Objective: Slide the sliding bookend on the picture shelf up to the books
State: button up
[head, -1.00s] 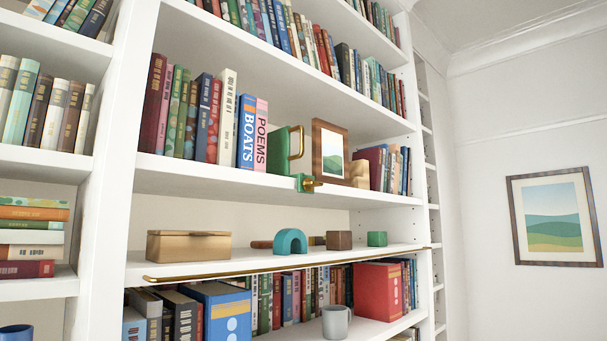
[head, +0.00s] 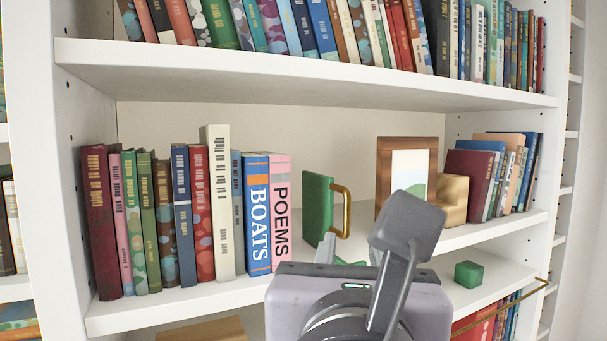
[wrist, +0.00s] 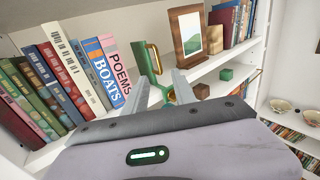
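The green sliding bookend (head: 318,208) with its brass handle stands upright on the picture shelf (head: 180,306), just right of the books (head: 257,213), with a gap between it and the pink POEMS book (head: 281,211). The bookend (wrist: 142,64) and the row of books (wrist: 101,71) also show in the wrist view. My gripper (wrist: 162,88) is open there, its two pale fingers apart on either side of the bookend's lower brass and green part at the shelf edge. I cannot tell whether they touch it.
A framed picture (head: 408,165) and a wooden block ornament (head: 453,199) stand right of the bookend, before more books (head: 490,180). A green cube (head: 469,274) sits on the shelf below, near a brass rail (head: 510,305). Another full shelf (head: 300,75) hangs above.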

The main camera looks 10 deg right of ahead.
aim_at(347, 214)
jog(key=p+x, duration=0.1)
jog(key=x, duration=0.4)
jog(key=p+x, duration=0.1)
jog(key=x, duration=0.4)
jog(key=p+x, duration=0.1)
jog(key=x, duration=0.5)
jog(key=shift+w+a+f, duration=0.15)
jog(key=shift+a+f, duration=0.05)
jog(key=shift+a, duration=0.05)
grip_shut()
jog(key=shift+a, duration=0.1)
dwell(0.4)
